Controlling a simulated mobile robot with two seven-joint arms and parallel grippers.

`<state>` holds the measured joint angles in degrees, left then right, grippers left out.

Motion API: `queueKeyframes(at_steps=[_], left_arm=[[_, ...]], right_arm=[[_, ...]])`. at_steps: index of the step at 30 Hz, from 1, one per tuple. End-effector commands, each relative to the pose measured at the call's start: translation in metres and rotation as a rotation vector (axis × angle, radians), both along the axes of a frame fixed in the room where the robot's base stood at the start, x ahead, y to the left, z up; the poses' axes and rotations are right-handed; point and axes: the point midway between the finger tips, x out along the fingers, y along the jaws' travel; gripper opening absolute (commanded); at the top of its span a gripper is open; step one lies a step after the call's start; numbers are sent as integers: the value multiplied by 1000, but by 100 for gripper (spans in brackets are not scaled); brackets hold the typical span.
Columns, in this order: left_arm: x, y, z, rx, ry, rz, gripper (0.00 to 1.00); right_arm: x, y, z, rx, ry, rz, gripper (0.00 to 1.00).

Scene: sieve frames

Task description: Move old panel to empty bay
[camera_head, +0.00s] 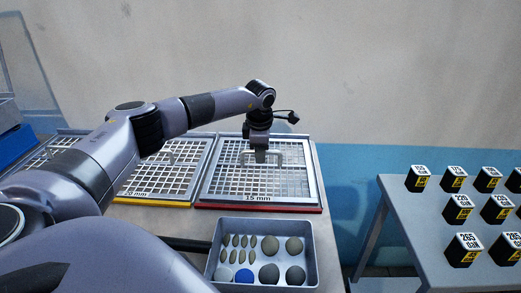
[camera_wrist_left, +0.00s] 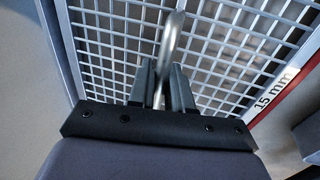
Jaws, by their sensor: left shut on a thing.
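A sieve panel marked 15 mm (camera_head: 212,190), with a pale grid and a red front edge, lies at the right of the row in the head view. It also shows in the wrist view (camera_wrist_left: 105,55). My left gripper (camera_head: 261,157) is above its middle, shut on the metal arched handle (camera_wrist_left: 172,45). The panel looks level; I cannot tell whether it is lifted. A 20 mm panel (camera_head: 190,172) with a yellow front edge lies beside it on the left. My left arm hides part of the row. No empty bay is clearly seen. My right gripper is not in view.
A grey tray (camera_head: 213,262) of stones and a blue disc stands in front of the panels. A side table (camera_head: 403,207) at the right holds several black blocks with white tops. A blue bin (camera_head: 15,145) is at the far left. A wall stands behind.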

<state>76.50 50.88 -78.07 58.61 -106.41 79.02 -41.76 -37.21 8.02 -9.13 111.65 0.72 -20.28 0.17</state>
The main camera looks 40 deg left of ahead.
Motion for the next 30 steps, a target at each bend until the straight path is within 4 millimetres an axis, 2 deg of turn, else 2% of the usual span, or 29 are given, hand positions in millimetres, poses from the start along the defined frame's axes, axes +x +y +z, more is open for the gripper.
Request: queueKeyframes(at_steps=[13, 14, 15, 16, 25, 30], left_arm=[[1, 0, -2, 0, -4, 0, 0], [1, 0, -2, 0, -4, 0, 29], [1, 0, -2, 0, -4, 0, 42], [1, 0, -2, 0, -4, -1, 49], [-1, 0, -4, 1, 2, -1, 49], [-2, -3, 16, -1, -3, -1, 49]], right_arm=[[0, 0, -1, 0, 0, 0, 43], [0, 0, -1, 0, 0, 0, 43], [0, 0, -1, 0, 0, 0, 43], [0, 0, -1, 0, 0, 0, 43], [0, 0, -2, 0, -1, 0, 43], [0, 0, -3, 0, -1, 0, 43]])
